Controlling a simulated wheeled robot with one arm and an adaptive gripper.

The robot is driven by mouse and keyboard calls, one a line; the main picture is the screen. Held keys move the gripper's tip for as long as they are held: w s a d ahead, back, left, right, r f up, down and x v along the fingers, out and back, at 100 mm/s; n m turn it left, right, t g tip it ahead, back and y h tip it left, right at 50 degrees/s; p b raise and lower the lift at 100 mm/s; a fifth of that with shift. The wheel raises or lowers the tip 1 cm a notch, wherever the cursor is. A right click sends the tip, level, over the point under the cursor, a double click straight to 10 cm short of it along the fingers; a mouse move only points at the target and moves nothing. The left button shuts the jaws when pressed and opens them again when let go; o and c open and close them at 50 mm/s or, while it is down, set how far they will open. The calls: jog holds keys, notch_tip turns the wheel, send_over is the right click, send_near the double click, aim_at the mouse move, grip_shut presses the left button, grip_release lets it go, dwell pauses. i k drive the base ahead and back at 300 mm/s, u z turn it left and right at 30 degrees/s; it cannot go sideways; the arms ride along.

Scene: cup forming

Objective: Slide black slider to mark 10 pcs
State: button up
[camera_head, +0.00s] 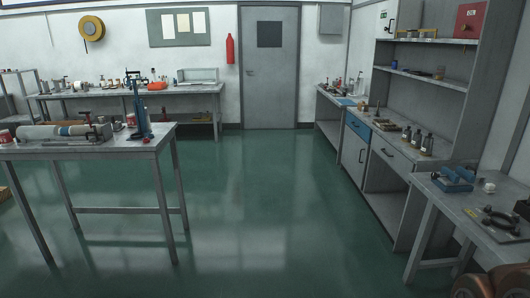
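I cannot make out a black slider or a 10 pcs mark anywhere at this distance. A long device with pale rollers (40,132) lies on the near left table (120,153). A dark blue upright press (139,107) stands at that table's right end. A blue device (453,179) and a dark tool (500,220) rest on the right-hand table (448,203). My gripper is not in view.
The green floor (270,200) is clear between the left table and the right-hand benches. A cluttered bench (200,89) runs along the back wall beside a grey door (268,90). A shelved cabinet (440,85) with bottles (427,145) stands on the right.

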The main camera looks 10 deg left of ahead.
aim_at(94, 140)
jog(key=i, duration=0.2)
jog(key=u, duration=1.8)
jog(key=i, duration=3.75)
jog(key=u, duration=1.55)
